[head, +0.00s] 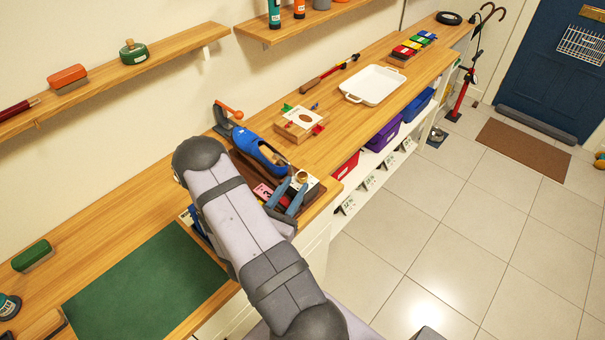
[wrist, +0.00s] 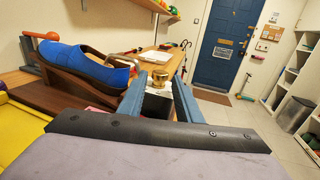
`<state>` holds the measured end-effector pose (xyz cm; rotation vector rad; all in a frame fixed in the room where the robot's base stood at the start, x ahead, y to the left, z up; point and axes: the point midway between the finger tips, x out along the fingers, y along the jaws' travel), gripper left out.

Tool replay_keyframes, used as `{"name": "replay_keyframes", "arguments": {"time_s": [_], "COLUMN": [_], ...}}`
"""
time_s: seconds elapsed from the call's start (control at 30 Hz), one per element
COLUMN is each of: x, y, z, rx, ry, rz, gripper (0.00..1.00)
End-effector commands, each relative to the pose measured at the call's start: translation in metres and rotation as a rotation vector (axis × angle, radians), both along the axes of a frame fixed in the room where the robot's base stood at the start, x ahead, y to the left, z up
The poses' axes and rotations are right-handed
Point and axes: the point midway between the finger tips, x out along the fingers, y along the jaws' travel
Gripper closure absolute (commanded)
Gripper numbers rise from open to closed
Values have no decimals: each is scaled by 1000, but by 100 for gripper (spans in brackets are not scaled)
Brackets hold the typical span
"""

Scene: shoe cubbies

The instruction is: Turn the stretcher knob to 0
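A brass knob (head: 300,176) sits on a small light-topped block at the bench's front edge. It also shows in the wrist view (wrist: 160,77), ahead of my fingertips and in line with the gap between them. My gripper (head: 288,196) is open, its two blue fingers apart with nothing between them. I cannot tell whether a finger touches the knob. The knob's setting cannot be read. A blue shoe (head: 252,147) sits on a wooden stand behind the knob, and it fills the left of the wrist view (wrist: 85,65). A grey stretcher part with an orange handle (head: 230,112) stands at the shoe's back.
A pink numbered card (head: 263,193) lies beside my fingers, partly hidden by my arm. A wooden box with coloured tabs (head: 299,123) and a white tray (head: 373,84) stand farther along the bench. A green mat (head: 145,285) lies at left.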

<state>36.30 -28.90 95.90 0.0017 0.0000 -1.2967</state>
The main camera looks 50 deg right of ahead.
Motion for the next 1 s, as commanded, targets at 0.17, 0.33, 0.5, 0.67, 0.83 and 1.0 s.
{"name": "replay_keyframes", "arguments": {"time_s": [0.17,0.33,0.5,0.67,0.83,1.0], "x": [4,10,14,15,15,15], "y": [-22,-41,-53,-56,-56,-56], "z": [3,3,2,1,0,0], "rx": [0,-1,-2,-2,-2,-2], "ry": [0,0,0,2,2,2], "rz": [-5,-4,-3,0,0,0], "gripper": [69,69,69,69,69,98]}}
